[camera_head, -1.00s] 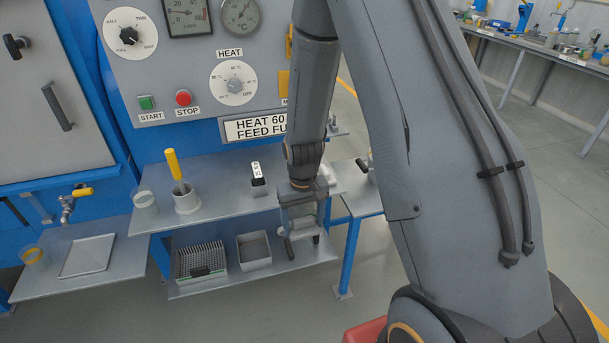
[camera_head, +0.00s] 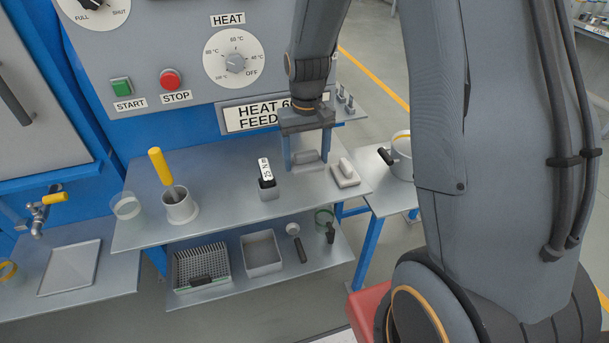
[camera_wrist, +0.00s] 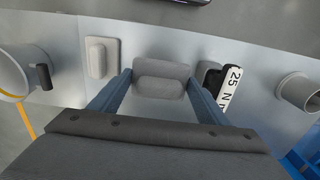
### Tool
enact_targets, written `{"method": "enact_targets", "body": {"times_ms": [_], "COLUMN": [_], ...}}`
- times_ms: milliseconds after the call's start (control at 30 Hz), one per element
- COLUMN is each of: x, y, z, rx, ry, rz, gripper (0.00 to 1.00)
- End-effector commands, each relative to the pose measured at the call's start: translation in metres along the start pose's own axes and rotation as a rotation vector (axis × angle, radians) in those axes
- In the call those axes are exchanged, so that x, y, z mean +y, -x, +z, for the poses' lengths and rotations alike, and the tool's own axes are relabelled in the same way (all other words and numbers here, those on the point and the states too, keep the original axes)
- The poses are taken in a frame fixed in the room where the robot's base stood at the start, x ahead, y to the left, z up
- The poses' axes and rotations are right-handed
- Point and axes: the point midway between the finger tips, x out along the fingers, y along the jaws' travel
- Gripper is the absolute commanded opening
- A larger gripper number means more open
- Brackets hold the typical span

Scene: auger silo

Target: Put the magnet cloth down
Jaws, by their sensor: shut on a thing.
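The magnet cloth, a small grey rounded pad (camera_head: 306,158), sits between the two blue fingers of my gripper (camera_head: 307,163). My gripper is shut on it, over the right part of the upper shelf (camera_head: 225,200). The wrist view shows the grey pad (camera_wrist: 160,80) between the fingertips (camera_wrist: 164,82), with the shelf surface around it. I cannot tell whether the pad touches the shelf or is just above it.
A pale block on a square base (camera_head: 345,173) stands close right of the gripper. A dark holder labelled 25 N (camera_head: 267,175) stands to its left. Further left are a metal cup (camera_head: 180,207) and a clear ring (camera_head: 126,207). Bare shelf lies in front of the gripper.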

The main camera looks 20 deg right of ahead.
Motion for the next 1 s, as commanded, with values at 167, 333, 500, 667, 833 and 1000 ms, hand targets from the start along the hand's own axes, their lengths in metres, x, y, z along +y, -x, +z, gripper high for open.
{"method": "enact_targets", "body": {"times_ms": [167,333,500,667,833,1000], "x": [0.001,0.001,0.001,0.001,0.001,0.001], "y": [-0.023,-0.037,-0.059,-0.069,-0.069,-0.072], "z": [0.000,0.001,0.001,0.000,-0.001,0.000], "rx": [-0.001,-0.002,-0.001,0.001,0.002,0.001], "ry": [-0.001,-0.002,-0.002,-0.002,-0.002,-0.002], "rz": [0.000,0.000,0.000,0.000,0.000,0.000], "gripper": [0.44,0.44,0.44,0.44,0.44,0.44]}}
